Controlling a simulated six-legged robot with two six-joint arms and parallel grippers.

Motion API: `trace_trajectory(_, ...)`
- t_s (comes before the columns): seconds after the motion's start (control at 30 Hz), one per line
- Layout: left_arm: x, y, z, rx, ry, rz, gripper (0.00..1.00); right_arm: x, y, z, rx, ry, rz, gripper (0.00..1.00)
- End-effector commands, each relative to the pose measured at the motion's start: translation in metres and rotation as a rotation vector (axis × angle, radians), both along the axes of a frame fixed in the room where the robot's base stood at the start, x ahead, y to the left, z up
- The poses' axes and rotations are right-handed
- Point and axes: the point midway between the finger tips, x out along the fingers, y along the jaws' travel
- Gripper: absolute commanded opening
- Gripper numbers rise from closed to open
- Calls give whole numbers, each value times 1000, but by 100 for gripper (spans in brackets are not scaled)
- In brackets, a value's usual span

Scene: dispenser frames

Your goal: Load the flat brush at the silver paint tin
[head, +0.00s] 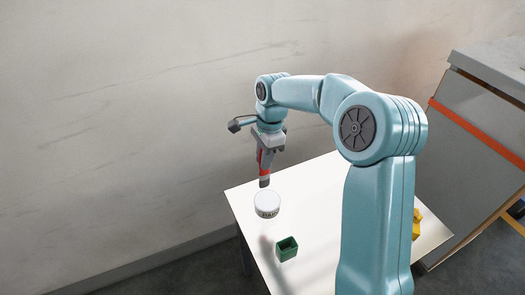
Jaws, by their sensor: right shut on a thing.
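My right gripper (266,152) is shut on the flat brush (264,163), which has a red handle and a dark lower end. The brush points down, nearly upright. The paint tin (267,204) is a short, pale round tin with dark lettering on its side. It stands on the white table, below the brush. The brush's lower end shows just above the tin's far rim in the picture; I cannot tell whether they touch. My left gripper is not in view.
A small open green box (287,249) stands on the white table (318,184), nearer than the tin. A yellow object (417,222) is partly hidden behind my right arm. A grey cabinet with an orange stripe (480,134) stands at the right. A wall rises behind the table.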

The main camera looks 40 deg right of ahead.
Motion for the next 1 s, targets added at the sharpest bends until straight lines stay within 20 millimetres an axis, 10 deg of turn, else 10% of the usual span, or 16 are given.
trace_trajectory(0.43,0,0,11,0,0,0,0,-10,-11,-11,0,-1,-34,0)
trace_trajectory(1.0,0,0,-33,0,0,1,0,-9,-11,-65,0,-1,-29,0)
